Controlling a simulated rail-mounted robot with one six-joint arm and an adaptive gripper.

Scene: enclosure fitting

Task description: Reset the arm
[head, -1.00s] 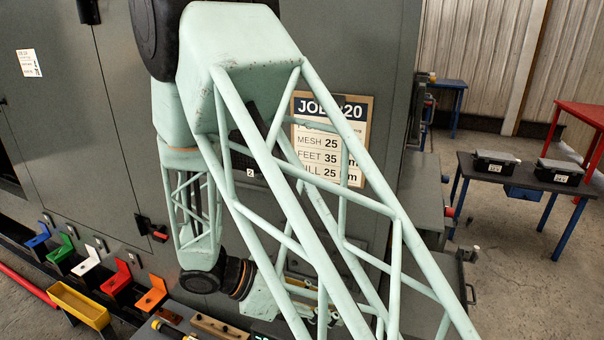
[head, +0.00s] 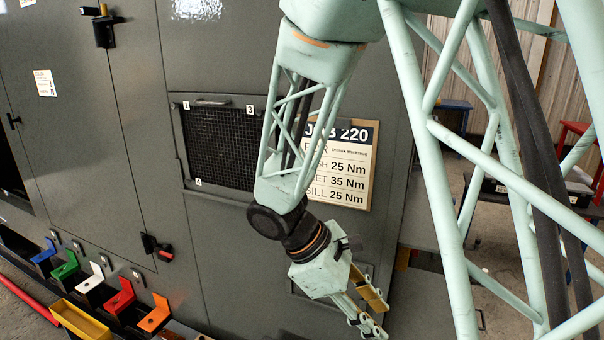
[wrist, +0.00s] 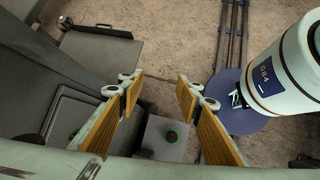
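My gripper (head: 371,310) is at the lower middle of the head view, in front of the grey enclosure (head: 240,60) and below the job sign. It points down and to the right. In the wrist view my gripper (wrist: 155,85) shows two wood-coloured finger pads standing well apart, with nothing between them.
A job sign (head: 345,165) and a mesh panel (head: 220,145) are on the enclosure front. Coloured brackets (head: 121,299) and a yellow tray (head: 80,320) line the lower left. The wrist view shows a pale cylinder (wrist: 285,70) at right and open concrete floor (wrist: 170,45).

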